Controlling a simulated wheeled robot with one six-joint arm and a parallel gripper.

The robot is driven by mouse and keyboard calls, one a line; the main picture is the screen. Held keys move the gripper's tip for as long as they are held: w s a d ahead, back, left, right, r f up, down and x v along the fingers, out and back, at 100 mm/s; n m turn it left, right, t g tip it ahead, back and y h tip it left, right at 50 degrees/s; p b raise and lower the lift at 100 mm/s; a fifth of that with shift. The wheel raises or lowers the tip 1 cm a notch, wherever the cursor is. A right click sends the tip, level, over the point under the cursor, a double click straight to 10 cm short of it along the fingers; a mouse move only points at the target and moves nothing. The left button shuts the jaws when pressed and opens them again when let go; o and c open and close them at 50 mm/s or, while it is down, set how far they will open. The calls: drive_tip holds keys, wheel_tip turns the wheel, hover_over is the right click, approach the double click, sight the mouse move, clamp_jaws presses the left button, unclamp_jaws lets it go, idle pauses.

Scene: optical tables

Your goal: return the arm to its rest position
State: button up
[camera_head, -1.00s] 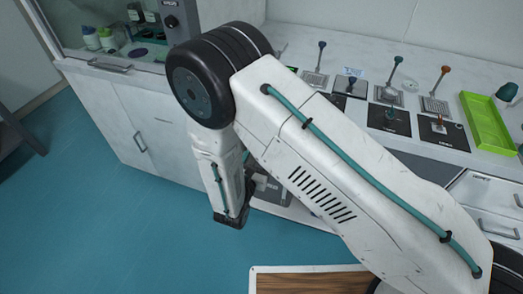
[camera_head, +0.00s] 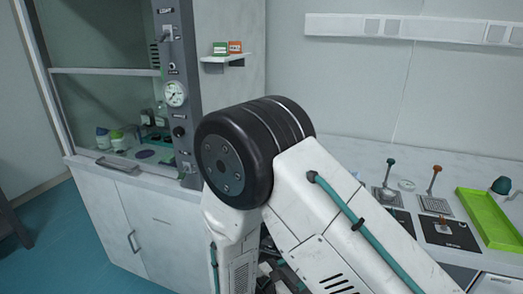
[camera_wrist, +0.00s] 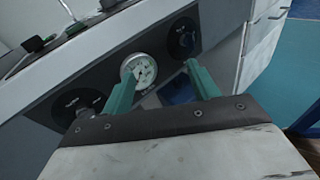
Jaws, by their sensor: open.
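My gripper (camera_wrist: 160,71) shows in the wrist view with its two green fingers spread apart and nothing between them. Beyond the fingertips is a dark panel with a round white gauge (camera_wrist: 139,69) and two black knobs; I cannot tell how far off it is. In the head view, my white arm (camera_head: 335,225) with its black elbow joint fills the lower middle. The forearm hangs down from the elbow, and the gripper is not clearly visible there.
A fume hood (camera_head: 105,110) over white cabinets (camera_head: 135,225) stands at left. A white bench (camera_head: 430,172) behind the arm carries small tools on dark plates and a green tray (camera_head: 488,218). A small wall shelf (camera_head: 225,58) holds two boxes. Blue floor (camera_head: 75,250) is clear at lower left.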

drive_tip(key=s+d+r+m+g+y, duration=0.2)
drive_tip(key=s+d+r+m+y, duration=0.2)
drive_tip(key=s+r+m, duration=0.3)
drive_tip(key=s+d+r+m+g+y, duration=0.3)
drive_tip(key=s+d+r+m, duration=0.4)
drive_tip(key=r, duration=0.5)
drive_tip(key=s+d+r+m+g+y, duration=0.3)
drive_tip(key=s+d+r+m+y, duration=0.2)
drive_tip(key=s+r+m, duration=0.3)
wheel_tip(320, 180, up, 2)
drive_tip(key=shift+s+d+r+m+y, duration=0.15)
drive_tip(key=shift+d+r+m+y, duration=0.25)
drive_tip(key=shift+m, duration=0.7)
